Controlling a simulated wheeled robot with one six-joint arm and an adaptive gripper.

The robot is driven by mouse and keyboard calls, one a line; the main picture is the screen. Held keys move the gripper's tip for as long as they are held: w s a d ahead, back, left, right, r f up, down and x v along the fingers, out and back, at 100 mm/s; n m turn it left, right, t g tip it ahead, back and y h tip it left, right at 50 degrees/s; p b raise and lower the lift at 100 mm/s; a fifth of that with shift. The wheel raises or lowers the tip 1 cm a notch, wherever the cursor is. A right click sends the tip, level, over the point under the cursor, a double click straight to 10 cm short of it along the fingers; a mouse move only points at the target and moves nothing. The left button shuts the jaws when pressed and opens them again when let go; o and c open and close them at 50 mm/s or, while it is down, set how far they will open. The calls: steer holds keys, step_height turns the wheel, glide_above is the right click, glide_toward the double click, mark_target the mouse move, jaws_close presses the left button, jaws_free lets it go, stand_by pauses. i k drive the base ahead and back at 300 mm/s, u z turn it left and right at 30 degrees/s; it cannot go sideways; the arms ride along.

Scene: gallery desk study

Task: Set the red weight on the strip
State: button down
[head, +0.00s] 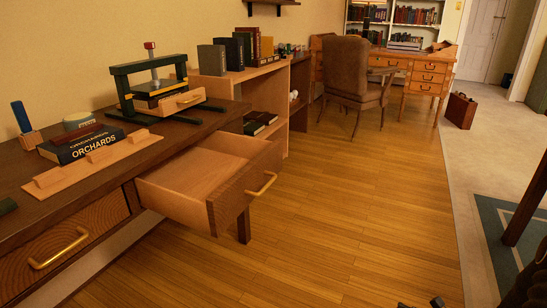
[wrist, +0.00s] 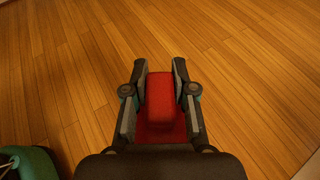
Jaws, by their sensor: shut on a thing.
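My gripper (wrist: 159,78) is shut on the red weight (wrist: 160,104), a red block with a wider red base, in the wrist view. One finger is on each side of the block, and only wooden floor shows beyond it. The weight cannot be made out in the head view. A pale wooden strip (head: 60,186) with several raised blocks lies along the front of the dark desk at the left of the head view. The strip is apart from the weight.
Behind the strip lies the ORCHARDS book (head: 94,148). A green press (head: 150,88) stands farther along the desk (head: 190,132). An open, empty drawer (head: 215,178) juts out over the floor. The wooden floor (head: 350,210) right of the drawer is clear.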

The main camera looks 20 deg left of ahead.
mark_target(76, 131)
steer(key=k, duration=0.3)
steer(key=u, duration=1.7)
